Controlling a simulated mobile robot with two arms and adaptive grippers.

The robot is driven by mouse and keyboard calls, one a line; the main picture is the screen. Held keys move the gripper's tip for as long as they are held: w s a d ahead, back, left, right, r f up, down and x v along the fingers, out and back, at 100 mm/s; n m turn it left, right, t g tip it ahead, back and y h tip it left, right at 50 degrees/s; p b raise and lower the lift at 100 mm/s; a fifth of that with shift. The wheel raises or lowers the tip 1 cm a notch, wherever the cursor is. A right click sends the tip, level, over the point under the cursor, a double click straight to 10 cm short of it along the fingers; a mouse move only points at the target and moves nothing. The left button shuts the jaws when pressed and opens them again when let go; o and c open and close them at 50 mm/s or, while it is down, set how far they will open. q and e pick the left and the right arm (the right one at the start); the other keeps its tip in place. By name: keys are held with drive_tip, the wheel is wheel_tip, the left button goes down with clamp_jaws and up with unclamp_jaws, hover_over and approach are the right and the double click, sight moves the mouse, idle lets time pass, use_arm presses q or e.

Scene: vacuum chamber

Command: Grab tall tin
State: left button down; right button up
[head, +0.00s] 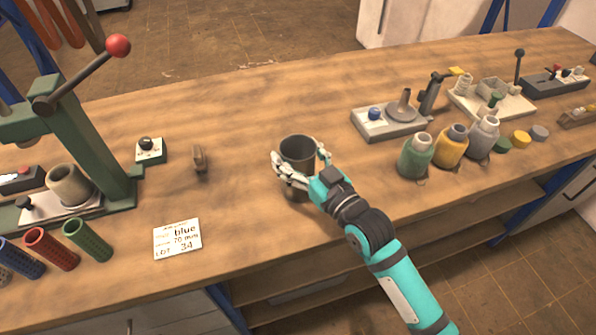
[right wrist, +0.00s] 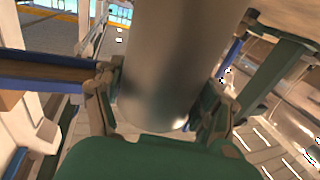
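A tall dark grey metal tin (head: 298,147) with an open top stands upright near the middle of the workbench in the head view. My right gripper (head: 300,160) reaches it from the front right, with one finger on each side of its body. In the right wrist view the tin's smooth grey wall (right wrist: 180,60) fills the space between the two fingers (right wrist: 163,95), and both pads appear to press on it. The tin's lower part is partly hidden by the gripper in the head view. I cannot tell whether its base touches the bench. My left gripper is not in view.
A label card (head: 177,239) lies front left of the tin. A green lever press (head: 85,140) stands at left, with coloured tubes (head: 88,240) before it. Bottles (head: 415,157) and a grey fixture (head: 390,122) stand at right. The bench (head: 250,110) behind the tin is clear.

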drive_tip(key=c, duration=0.9)
drive_tip(key=shift+r, duration=0.1)
drive_tip(key=shift+c, duration=0.2)
